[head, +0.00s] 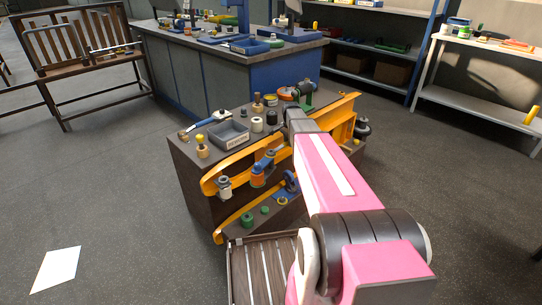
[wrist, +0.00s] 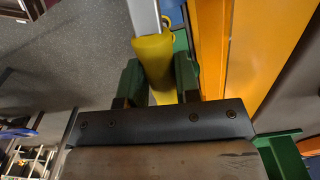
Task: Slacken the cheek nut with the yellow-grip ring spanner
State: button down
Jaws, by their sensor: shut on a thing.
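In the wrist view my gripper (wrist: 158,75) has its green fingers closed on either side of a yellow grip (wrist: 153,55). A pale metal shank (wrist: 143,15) runs from the grip out of the top of the picture, so the spanner's ring end is out of sight. In the head view my gripper (head: 306,98) is at the far end of my pink arm, over the back of the bench, and the spanner cannot be made out. Several fittings sit along the orange fork (head: 240,153), among them a white-and-grey one (head: 224,187) and an orange-and-blue one (head: 258,177). I cannot tell which is the cheek nut.
The orange fork runs close beside the grip in the wrist view (wrist: 208,45). A grey tray (head: 229,134), small bottles and a blue-handled tool (head: 205,121) lie on the bench top. Open floor is on the left.

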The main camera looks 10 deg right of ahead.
jog(key=shift+w+a+n, duration=0.4)
jog(key=shift+w+n, duration=0.2)
jog(key=shift+n, duration=0.15)
jog(key=shift+w+a+n, duration=0.4)
jog(key=shift+w+n, duration=0.15)
jog(key=shift+n, duration=0.2)
dwell(0.7)
jog(key=shift+s, duration=0.1)
jog(key=c, duration=1.7)
grip_release()
grip_shut()
grip_release()
grip_shut()
jog(key=shift+d, duration=0.15)
jog(key=shift+r, duration=2.65)
jog(key=shift+r, duration=1.9)
